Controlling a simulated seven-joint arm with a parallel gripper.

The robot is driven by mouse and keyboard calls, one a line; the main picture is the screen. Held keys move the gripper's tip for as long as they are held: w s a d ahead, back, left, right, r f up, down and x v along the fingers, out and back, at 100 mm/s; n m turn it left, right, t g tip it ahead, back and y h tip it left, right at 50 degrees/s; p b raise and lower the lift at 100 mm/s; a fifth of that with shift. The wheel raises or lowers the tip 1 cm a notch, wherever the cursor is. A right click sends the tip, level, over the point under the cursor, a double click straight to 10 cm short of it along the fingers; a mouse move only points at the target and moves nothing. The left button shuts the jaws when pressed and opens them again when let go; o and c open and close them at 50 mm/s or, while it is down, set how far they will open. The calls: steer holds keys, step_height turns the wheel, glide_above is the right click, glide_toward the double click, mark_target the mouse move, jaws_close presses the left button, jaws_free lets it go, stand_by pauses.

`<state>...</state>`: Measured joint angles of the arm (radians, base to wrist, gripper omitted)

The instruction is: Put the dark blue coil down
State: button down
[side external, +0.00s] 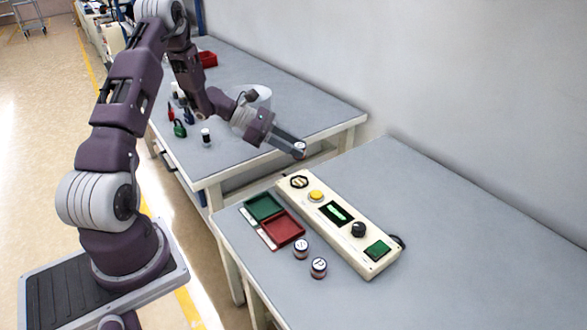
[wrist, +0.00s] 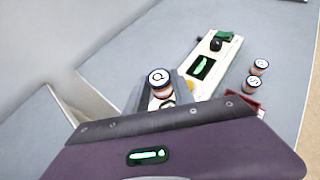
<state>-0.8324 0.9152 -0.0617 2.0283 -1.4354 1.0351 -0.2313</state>
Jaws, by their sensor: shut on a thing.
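My gripper (side external: 297,150) is shut on a coil (wrist: 158,78) with a white, letter-marked top and a dark blue rim. The coil also shows at the fingertips in the side view (side external: 300,147). The fingers hold it up in the air, near the far end of the cream test box (side external: 364,262). Its lower part is partly hidden by the fingers in the wrist view. The box has a dark hexagonal fitting (side external: 299,182) at its far end, a yellow button, a lit display, a black knob and a green pad.
A green tray (side external: 247,204) and a red tray (side external: 267,222) lie left of the box. Two other coils (side external: 301,249) (side external: 319,267) stand on the near table by the red tray.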

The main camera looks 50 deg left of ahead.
mark_target(278, 228)
steer(key=s+d+f+m+g+h, duration=0.3)
steer(key=s+d+m+g, duration=0.1)
steer(key=s+d, duration=0.6)
steer(key=f, duration=0.2)
steer(key=s+f, duration=0.1)
steer(key=f, duration=0.2)
steer(key=a+f, duration=0.1)
steer(key=f, duration=0.2)
steer(key=shift+s+f, duration=0.25)
steer(key=shift+a+f, duration=0.1)
steer(key=shift+f, duration=0.3)
steer(key=shift+f, duration=0.15)
steer(key=c, duration=1.3)
jaws_free()
steer(key=shift+c, duration=0.2)
